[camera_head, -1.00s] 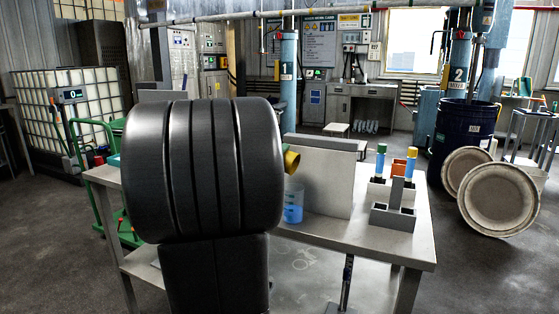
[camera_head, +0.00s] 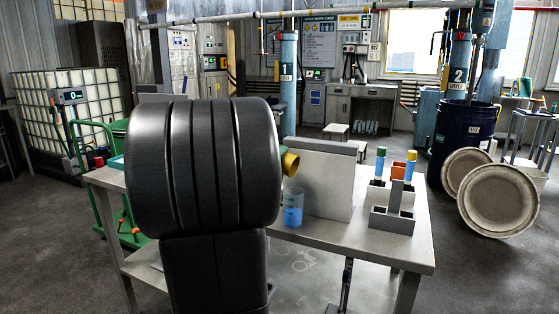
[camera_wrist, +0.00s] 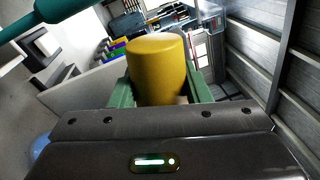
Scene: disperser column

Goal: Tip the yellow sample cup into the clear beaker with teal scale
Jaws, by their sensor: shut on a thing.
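The yellow sample cup (camera_wrist: 157,68) is between the green fingers of my gripper (camera_wrist: 160,90) in the wrist view, and my gripper is shut on it. In the head view the yellow cup (camera_head: 290,162) shows past the right edge of my dark arm, which hides most of the gripper. The cup looks tilted, its open end facing right. The clear beaker (camera_head: 293,208) stands on the table just below the cup, with blue at its lower part; its scale is too small to read. A blue curved edge, perhaps the beaker, shows at the left of the wrist view.
A grey upright panel (camera_head: 325,183) stands on the table (camera_head: 402,248) just right of the beaker. The table's front right is clear.

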